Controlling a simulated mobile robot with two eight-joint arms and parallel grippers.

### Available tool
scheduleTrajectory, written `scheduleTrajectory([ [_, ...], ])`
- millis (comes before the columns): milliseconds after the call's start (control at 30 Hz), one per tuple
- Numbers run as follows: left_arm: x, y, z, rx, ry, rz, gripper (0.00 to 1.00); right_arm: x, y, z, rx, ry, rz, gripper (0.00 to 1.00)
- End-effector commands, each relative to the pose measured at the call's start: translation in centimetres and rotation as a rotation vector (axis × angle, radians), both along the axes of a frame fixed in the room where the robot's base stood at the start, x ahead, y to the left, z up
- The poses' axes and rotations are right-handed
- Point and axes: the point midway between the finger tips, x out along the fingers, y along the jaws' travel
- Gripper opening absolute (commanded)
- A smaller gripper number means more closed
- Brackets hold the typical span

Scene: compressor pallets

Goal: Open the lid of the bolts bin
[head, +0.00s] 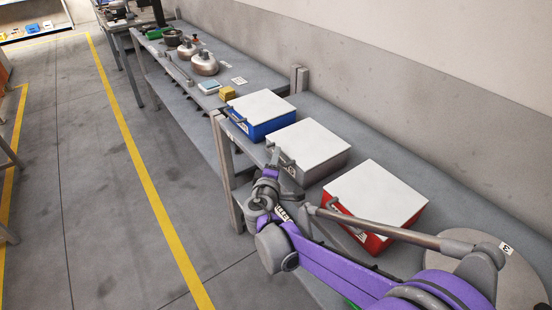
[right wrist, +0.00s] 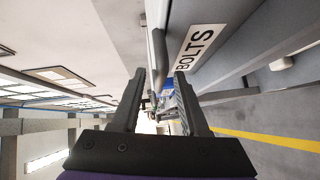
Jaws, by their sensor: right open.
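The bolts bin (head: 316,165) is the grey box in the middle of three on the bench, with its pale lid (head: 308,144) lying closed on top. Its white BOLTS label (right wrist: 196,47) and grey front show close up in the right wrist view. A grey bar (right wrist: 159,58), seemingly the lid's handle, runs along the front edge there. My right gripper (head: 277,157) is at the front of this bin. In the right wrist view its fingers (right wrist: 160,98) are apart with nothing clearly gripped; whether they touch the bar I cannot tell. My left gripper is not in view.
A blue bin (head: 256,127) stands beyond the bolts bin and a red bin (head: 370,241) on the near side, both with closed white lids. A yellow block (head: 227,93) and metal domed parts (head: 204,64) lie farther along. The floor left of the bench is clear.

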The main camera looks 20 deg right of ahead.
Motion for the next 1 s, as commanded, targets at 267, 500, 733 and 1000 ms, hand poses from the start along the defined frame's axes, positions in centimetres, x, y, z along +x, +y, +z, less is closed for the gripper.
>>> scheduleTrajectory([
  [267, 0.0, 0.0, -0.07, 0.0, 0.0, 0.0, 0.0, 0.96, -0.42, -0.15, 0.0, 0.0, 0.001, 0.44],
  [500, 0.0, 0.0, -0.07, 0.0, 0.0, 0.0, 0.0, 0.93, -0.41, -0.15, 0.0, 0.0, 0.001, 0.28],
  [733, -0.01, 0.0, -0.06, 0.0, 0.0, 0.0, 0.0, 0.92, -0.41, -0.15, 0.0, 0.0, 0.001, 0.0],
  [1000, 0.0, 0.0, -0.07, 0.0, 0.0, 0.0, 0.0, 0.91, -0.4, -0.15, 0.0, 0.0, 0.001, 0.0],
])
